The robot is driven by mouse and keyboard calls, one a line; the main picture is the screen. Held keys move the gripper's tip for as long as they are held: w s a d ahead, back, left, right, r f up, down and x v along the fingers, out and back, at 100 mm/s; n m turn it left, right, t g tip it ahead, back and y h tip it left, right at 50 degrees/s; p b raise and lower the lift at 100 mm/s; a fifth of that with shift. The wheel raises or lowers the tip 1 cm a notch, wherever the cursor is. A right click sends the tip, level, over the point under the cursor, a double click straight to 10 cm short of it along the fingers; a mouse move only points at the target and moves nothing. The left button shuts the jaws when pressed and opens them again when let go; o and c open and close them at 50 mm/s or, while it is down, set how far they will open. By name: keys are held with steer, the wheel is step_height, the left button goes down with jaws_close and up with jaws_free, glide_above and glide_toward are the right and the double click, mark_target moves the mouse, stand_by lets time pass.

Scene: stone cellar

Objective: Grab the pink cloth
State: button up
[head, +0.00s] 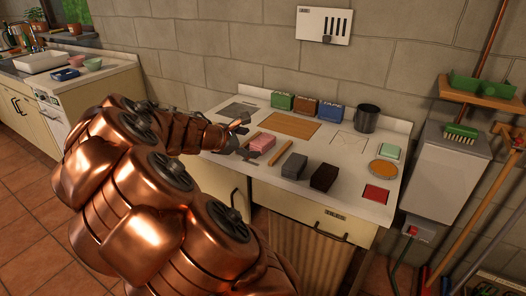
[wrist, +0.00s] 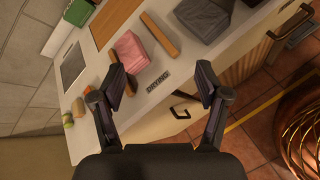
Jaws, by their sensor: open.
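The pink cloth (head: 262,143) lies folded into a small block on the white counter, left of a wooden stick. My gripper (head: 243,135) is at the end of my copper arm, just left of the cloth in the head view. In the wrist view my gripper (wrist: 160,82) is open, with nothing between its fingers. A label reading "DRYING" (wrist: 158,83) on the counter front shows between the fingertips.
A grey folded block (head: 291,167) and a dark brown block (head: 323,177) lie right of the wooden stick (head: 282,153). A red pad (head: 376,193) is at the right front.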

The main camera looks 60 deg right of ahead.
mark_target(256, 144)
steer(key=w+d+f+n+b, duration=0.1)
steer(key=w+d+f+n, duration=0.1)
steer(key=d+f, duration=0.1)
steer(key=w+d+f+n+t+h, duration=0.1)
steer(key=w+d+f+n, duration=0.1)
steer(key=d+f+n, duration=0.1)
steer(key=w+d+f+n+b, duration=0.1)
steer(key=w+d+f+n, duration=0.2)
steer(key=shift+f+h+b, duration=0.15)
steer(key=shift+h+b, duration=0.2)
steer(key=shift+h, duration=0.05)
steer(key=shift+w+r+x, duration=0.15)
steer(key=shift+x, duration=1.8)
steer(key=shift+w+r+x, duration=0.1)
steer(key=shift+w+x, duration=0.05)
steer(key=shift+x, duration=1.85)
steer(key=shift+d, duration=0.1)
steer(key=shift+c, duration=0.4)
steer(key=shift+r, duration=0.1)
steer(key=c, duration=0.7)
